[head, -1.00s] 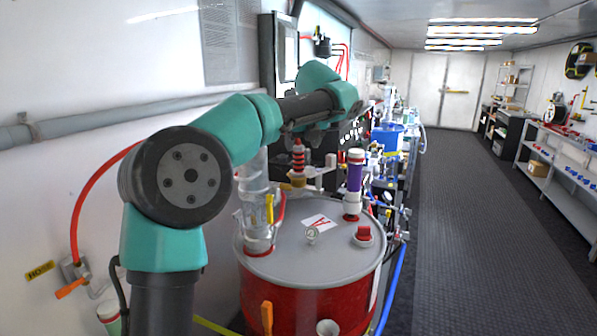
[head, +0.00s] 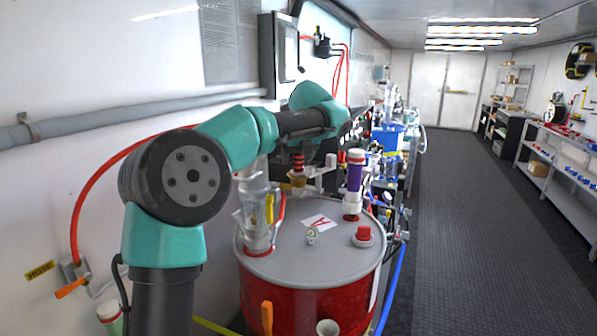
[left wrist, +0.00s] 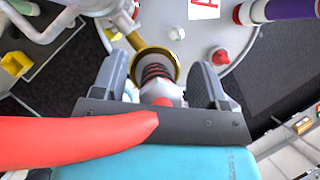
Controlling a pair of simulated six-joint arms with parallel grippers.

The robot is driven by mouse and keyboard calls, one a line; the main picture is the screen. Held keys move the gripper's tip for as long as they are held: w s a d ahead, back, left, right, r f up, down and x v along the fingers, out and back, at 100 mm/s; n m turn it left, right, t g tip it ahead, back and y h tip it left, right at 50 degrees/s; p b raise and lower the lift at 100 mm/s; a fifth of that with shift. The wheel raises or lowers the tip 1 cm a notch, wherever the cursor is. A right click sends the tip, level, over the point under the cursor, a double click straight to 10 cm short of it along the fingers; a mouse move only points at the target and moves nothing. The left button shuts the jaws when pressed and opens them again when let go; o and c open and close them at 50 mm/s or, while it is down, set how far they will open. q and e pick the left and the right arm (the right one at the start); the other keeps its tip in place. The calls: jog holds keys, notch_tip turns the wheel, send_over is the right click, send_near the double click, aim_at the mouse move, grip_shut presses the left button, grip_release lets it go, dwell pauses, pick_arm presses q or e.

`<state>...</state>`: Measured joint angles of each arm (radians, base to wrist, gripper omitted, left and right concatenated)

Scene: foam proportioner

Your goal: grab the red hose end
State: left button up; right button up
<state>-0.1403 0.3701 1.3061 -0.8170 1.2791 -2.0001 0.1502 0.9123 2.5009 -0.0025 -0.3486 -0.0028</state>
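The red hose (head: 88,190) rises from a wall valve and arches behind my left arm in the head view. In the left wrist view the red hose (left wrist: 70,140) crosses the lower left, in front of the gripper's base. The hose end (left wrist: 158,76), with black and red rings and a pale hex fitting, stands between the fingers over a brass ring (left wrist: 140,50). It also shows in the head view (head: 298,163), below my wrist. My left gripper (left wrist: 162,62) is open, with a finger on each side of the end; I see gaps on both sides.
A red drum with a grey lid (head: 285,262) stands below. A clear cylinder (head: 255,215) and a purple-banded pipe (head: 354,180) rise from its lid. The wall (head: 100,70) is close on the left. The aisle floor (head: 460,220) on the right is clear.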

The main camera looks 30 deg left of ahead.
pick_arm(q)
jog(key=c, duration=1.2)
jog(key=shift+o, duration=0.2)
jog(key=shift+r, duration=0.1)
jog(key=shift+r, duration=4.95)
